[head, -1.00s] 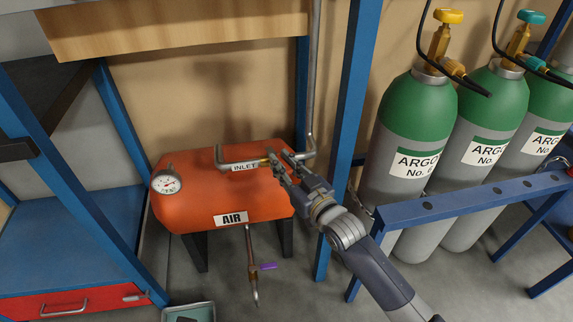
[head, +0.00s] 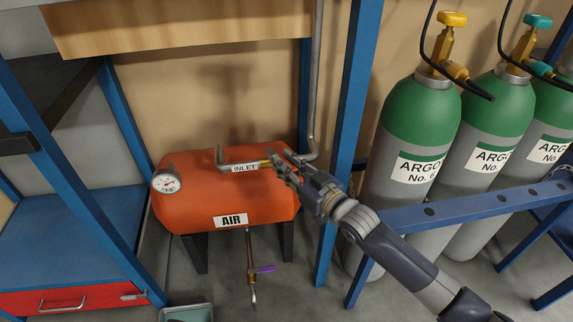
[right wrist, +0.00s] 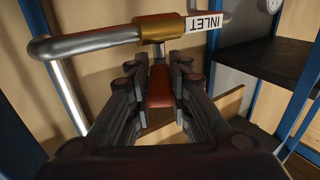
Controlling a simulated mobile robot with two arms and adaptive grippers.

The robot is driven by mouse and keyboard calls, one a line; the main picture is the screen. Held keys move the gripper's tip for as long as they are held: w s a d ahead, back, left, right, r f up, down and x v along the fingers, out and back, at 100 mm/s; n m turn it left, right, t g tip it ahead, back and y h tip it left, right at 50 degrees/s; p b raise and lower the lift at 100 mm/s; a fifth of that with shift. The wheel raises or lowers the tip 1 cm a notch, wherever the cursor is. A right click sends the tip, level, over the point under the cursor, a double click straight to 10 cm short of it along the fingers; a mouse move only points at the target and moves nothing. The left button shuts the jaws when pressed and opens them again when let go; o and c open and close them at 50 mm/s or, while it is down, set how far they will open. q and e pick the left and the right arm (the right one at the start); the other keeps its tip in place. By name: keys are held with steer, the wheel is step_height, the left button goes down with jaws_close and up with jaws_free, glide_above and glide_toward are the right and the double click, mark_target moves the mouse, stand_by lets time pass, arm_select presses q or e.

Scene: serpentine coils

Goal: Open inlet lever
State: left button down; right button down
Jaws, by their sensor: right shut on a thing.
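The inlet pipe, with a white INLET label (head: 244,168), runs above the orange AIR tank (head: 180,208). In the right wrist view the label (right wrist: 207,22) sits beside a brass valve body (right wrist: 158,27). A red lever (right wrist: 160,90) hangs from that valve between my fingers. My right gripper (head: 276,165) is at the right end of the label. In the right wrist view its fingers (right wrist: 160,85) are closed on both sides of the lever. The lever is hidden by the fingers in the head view. My left gripper is not in view.
A pressure gauge (head: 167,181) is on the tank's left end. A purple-handled valve (head: 264,269) hangs below the tank. A blue post (head: 345,140) stands close to my right arm. Green argon cylinders (head: 421,110) stand at the right behind a blue rail (head: 470,205).

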steer(key=c, duration=1.5)
jaws_free()
steer(key=v, duration=1.2)
